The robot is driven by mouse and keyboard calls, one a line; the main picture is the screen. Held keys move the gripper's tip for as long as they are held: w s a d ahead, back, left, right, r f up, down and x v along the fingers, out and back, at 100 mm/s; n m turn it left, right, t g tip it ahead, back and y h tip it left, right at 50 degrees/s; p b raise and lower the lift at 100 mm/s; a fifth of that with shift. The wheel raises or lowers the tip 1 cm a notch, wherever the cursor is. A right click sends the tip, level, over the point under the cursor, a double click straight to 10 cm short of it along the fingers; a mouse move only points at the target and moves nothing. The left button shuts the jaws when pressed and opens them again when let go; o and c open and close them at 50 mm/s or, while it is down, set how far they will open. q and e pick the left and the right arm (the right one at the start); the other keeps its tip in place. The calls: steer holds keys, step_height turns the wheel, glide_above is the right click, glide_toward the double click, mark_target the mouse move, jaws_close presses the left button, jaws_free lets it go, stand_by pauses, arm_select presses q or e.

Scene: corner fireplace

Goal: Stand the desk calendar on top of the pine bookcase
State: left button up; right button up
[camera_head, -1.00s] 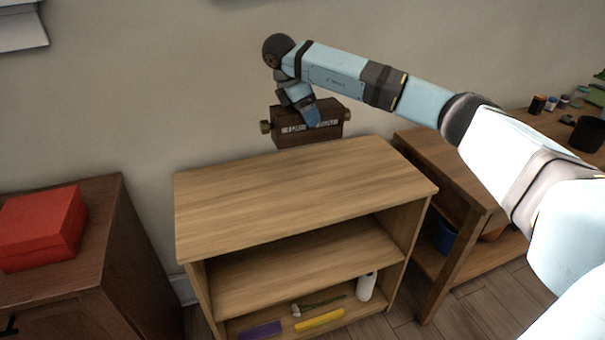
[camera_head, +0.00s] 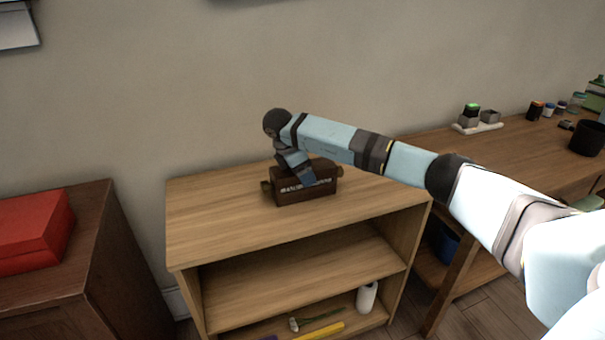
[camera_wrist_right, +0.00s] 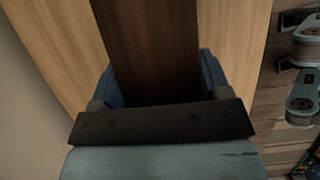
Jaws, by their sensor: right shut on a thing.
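The desk calendar (camera_head: 306,191) is a dark brown block with a pale strip of lettering on its front and knobs at its ends. It is upright at the top of the pine bookcase (camera_head: 225,225), near the middle; I cannot tell whether its base touches the wood. My right gripper (camera_head: 298,175) is shut on it from above and behind. In the right wrist view the calendar (camera_wrist_right: 150,45) runs between the blue fingers of the gripper (camera_wrist_right: 157,85), with pale wood on both sides. My left gripper is not in view.
A dark cabinet with a red box (camera_head: 35,230) stands at the left. A brown desk (camera_head: 520,150) with a black cup (camera_head: 587,137) and small items is at the right. A white cylinder (camera_head: 367,297) stands on the lower shelf. The bookcase top around the calendar is clear.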

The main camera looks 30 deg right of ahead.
steer(key=o, duration=1)
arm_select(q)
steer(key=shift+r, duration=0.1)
arm_select(e)
steer(key=shift+a+r, duration=0.1)
steer(key=shift+r, duration=0.2)
steer(key=p+v, duration=0.1)
steer(key=v, duration=0.5)
steer(key=shift+w+a+r+p, duration=0.1)
steer(key=shift+a+r+p, duration=0.05)
steer(key=shift+r+p, duration=0.15)
steer(key=p+v, duration=0.1)
steer(key=v, duration=0.3)
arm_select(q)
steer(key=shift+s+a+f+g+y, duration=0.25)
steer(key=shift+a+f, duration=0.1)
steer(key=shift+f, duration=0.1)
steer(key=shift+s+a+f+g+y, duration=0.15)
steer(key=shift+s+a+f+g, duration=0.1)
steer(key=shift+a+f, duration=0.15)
arm_select(e)
steer(key=shift+a+r, duration=0.2)
steer(key=shift+r, duration=0.15)
